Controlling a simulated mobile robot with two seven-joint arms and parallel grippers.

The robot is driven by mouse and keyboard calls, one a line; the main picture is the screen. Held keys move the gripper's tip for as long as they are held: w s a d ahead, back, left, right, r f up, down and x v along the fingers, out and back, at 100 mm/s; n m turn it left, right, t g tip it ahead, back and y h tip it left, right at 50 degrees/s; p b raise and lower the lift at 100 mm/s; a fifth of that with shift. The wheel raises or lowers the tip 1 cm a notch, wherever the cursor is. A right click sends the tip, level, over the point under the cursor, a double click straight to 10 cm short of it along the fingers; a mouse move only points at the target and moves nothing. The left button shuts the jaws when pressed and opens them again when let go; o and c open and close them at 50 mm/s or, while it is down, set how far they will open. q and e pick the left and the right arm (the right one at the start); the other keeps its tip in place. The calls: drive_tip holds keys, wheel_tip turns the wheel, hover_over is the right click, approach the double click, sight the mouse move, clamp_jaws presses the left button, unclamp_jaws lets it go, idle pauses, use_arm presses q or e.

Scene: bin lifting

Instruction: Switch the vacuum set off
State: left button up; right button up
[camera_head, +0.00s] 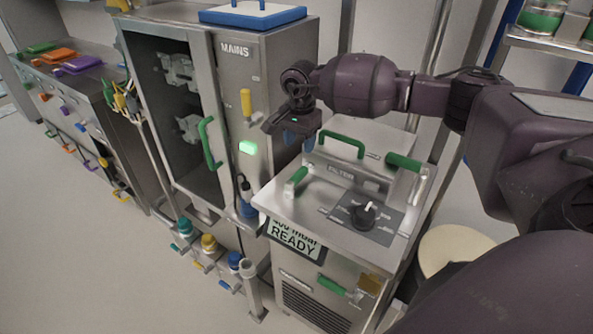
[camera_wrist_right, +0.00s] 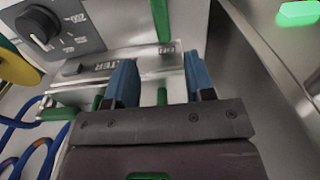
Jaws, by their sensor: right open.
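The vacuum set (camera_head: 290,268) is a steel unit with a sign reading READY on its front. A black rotary knob (camera_head: 364,216) with a white mark sits on a grey dial plate on its top; the knob also shows at the upper left of the right wrist view (camera_wrist_right: 38,27). Behind the dial is a raised block labelled FILTER (camera_head: 345,177). My right gripper (camera_head: 291,136) hangs above the back left of the unit, apart from the knob. In the right wrist view its blue fingers (camera_wrist_right: 160,68) are spread with nothing held between them. My left gripper is not in view.
A steel cabinet marked MAINS (camera_head: 235,50) stands left of the unit, with a yellow lever (camera_head: 246,102) and a lit green lamp (camera_head: 248,147). Green handles (camera_head: 342,143) stick up around the unit's top.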

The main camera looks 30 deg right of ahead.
sight(299, 172)
wheel_tip(299, 172, down, 10)
drive_tip(key=shift+w+f, duration=0.1)
drive_tip(key=shift+f, duration=0.05)
idle(0.3)
clamp_jaws()
